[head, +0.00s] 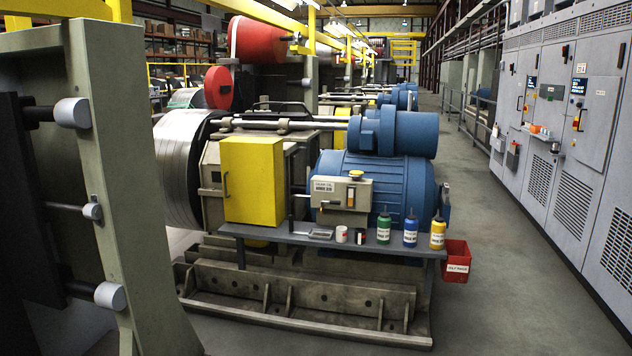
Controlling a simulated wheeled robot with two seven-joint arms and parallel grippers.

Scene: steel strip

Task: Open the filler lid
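A beige labelled box (341,193) sits in front of the large blue motor (410,180), above the middle of a grey shelf. A small knob or gauge shows on the box's right front. Neither of my grippers is in view.
The grey shelf (290,238) carries a green bottle (384,229), a blue bottle (410,232), a yellow bottle (437,234) and a white-and-red can (341,234). A red bin (456,261) hangs at its right end. A yellow cabinet (253,182) stands left. The right aisle floor is clear.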

